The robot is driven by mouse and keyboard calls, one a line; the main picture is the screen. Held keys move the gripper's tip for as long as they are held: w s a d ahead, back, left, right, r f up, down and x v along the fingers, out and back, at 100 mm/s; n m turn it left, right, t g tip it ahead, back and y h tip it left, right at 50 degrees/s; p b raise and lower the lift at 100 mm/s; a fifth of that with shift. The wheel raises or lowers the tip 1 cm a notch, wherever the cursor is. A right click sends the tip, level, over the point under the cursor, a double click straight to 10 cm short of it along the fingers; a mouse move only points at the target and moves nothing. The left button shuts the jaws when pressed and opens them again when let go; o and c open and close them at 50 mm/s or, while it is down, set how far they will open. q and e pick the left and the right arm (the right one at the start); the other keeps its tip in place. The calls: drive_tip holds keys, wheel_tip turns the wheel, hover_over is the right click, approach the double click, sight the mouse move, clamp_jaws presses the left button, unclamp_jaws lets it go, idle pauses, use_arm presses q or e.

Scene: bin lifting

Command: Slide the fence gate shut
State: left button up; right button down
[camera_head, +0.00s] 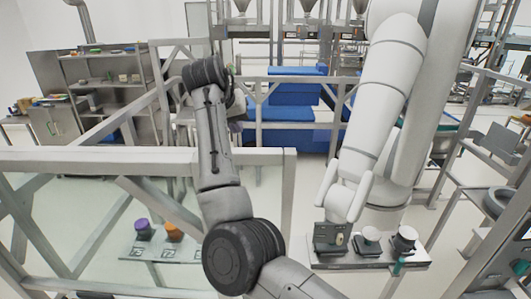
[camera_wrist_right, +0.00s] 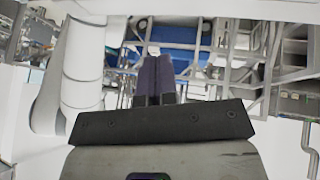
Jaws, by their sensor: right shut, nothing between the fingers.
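A grey metal fence panel with a clear pane and diagonal braces stands at the near left in the head view. Its top rail (camera_head: 95,160) runs right to an end post (camera_head: 290,195). This looks like the sliding gate, though no handle shows. A wide gap lies right of the post. My right arm reaches up past the panel, and my right gripper (camera_head: 238,105) is beyond its rail, partly hidden behind my dark wrist. In the right wrist view the gripper's two dark purple fingers (camera_wrist_right: 155,80) are together and empty. My left gripper is not in view.
A large white robot arm (camera_head: 375,110) stands beyond the gap, behind a small table (camera_head: 350,262) with several parts. Blue bins (camera_head: 290,115) are behind the far fence. A shelf unit (camera_head: 110,72) stands at the back left. Another metal frame (camera_head: 485,165) borders the right.

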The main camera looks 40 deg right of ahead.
drive_tip(key=s+d+f+m+g+h+p, duration=0.1)
drive_tip(key=s+d+f+g+p, duration=0.2)
drive_tip(key=d+f, duration=0.5)
drive_tip(key=s+p, duration=0.1)
drive_tip(key=s, duration=0.1)
drive_tip(key=shift+s+d+f, duration=0.3)
drive_tip(key=shift+s+f, duration=0.1)
idle(0.4)
